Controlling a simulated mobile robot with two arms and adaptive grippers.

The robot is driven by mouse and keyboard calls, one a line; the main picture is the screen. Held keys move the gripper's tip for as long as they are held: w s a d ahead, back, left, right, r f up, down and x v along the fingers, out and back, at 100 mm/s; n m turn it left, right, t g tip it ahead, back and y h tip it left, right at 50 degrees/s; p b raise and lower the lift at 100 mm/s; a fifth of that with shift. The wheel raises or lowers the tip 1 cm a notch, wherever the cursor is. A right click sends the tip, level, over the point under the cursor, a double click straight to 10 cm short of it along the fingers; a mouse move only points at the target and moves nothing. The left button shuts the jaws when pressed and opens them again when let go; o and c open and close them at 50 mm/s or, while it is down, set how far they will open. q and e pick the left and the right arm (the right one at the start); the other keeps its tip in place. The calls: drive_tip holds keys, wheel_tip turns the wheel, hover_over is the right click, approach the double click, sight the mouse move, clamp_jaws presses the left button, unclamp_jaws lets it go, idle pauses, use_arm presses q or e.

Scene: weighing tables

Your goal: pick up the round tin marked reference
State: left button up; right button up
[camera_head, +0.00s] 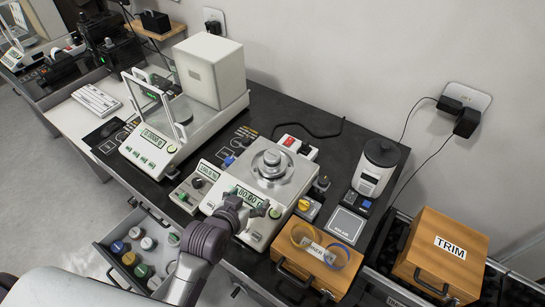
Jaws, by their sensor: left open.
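I cannot read the word reference on any round container in the head view. Several small round containers with coloured lids (129,259) stand in an open drawer (104,253) at the lower left. A round steel piece (272,158) sits on the pan of the middle scale (251,232), whose display reads about 80.00 g. My left gripper (257,207) is open and appears empty, over the front of this scale, close to its display. My left forearm comes up from the bottom and hides part of the drawer. My right gripper is not in view.
A wooden box marked TRIM (450,248) stands at the right. Beside it is an orange-brown box (305,269) with round rings on top. A larger balance with a glass shield (155,148) and a white grinder-like device (377,168) flank the scale. Bare black tabletop (335,150) shows behind.

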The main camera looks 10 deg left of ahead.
use_arm(q)
drive_tip(key=t, duration=0.2)
approach(269, 162)
drive_tip(key=p+x, duration=0.1)
drive_tip(key=x, duration=0.5)
drive_tip(key=shift+w+f, duration=0.25)
drive_tip(key=shift+w, duration=0.05)
drive_tip(key=shift+p+x, duration=0.75)
drive_tip(key=shift+x, duration=2.25)
drive_tip(key=shift+r, duration=0.1)
drive_tip(key=c, duration=1.3)
